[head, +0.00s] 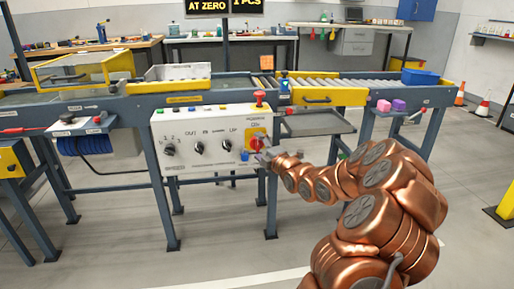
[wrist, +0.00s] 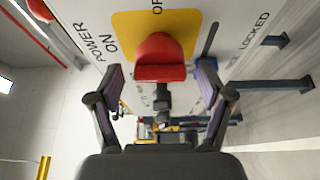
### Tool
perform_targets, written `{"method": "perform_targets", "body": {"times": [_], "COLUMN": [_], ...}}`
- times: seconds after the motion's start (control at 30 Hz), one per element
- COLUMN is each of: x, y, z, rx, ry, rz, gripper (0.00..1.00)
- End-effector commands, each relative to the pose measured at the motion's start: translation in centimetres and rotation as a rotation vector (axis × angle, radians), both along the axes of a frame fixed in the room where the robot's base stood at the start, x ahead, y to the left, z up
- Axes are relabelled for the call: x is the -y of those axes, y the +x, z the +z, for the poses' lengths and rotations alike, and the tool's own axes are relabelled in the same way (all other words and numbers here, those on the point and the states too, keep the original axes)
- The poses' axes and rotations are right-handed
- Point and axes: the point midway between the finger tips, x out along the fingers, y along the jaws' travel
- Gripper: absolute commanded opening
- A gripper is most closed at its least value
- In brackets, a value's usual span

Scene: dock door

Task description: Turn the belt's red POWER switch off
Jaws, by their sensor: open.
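The red POWER switch (wrist: 160,58) sits on a yellow plate (wrist: 125,28) on the white control panel (head: 205,122). The wrist view shows its red handle between my two fingers, with the lettering POWER and ON at left and OF, partly cut off, at the top. In the head view the switch (head: 257,143) is at the right end of the panel, partly hidden by my gripper (head: 262,157). My gripper is open, its fingers (wrist: 160,82) on either side of the handle. I cannot tell whether they touch it.
Black knobs (head: 199,147) line the panel to the left, and a red button (head: 260,97) stands on its top edge. A shelf (head: 315,124) is right of the panel. A blue bin (head: 420,77) rests on the conveyor. The floor in front is clear.

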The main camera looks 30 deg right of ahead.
Motion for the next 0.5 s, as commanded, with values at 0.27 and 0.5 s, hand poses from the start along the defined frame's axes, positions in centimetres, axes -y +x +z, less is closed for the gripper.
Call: {"method": "perform_targets", "body": {"times": [0.27,0.5], "x": [0.05,0.05], "y": [1.25,1.32], "z": [-0.02,-0.02], "rx": [0.0,-0.001], "ry": [0.001,0.001], "rz": [-0.001,-0.001], "gripper": [0.79,0.79]}}
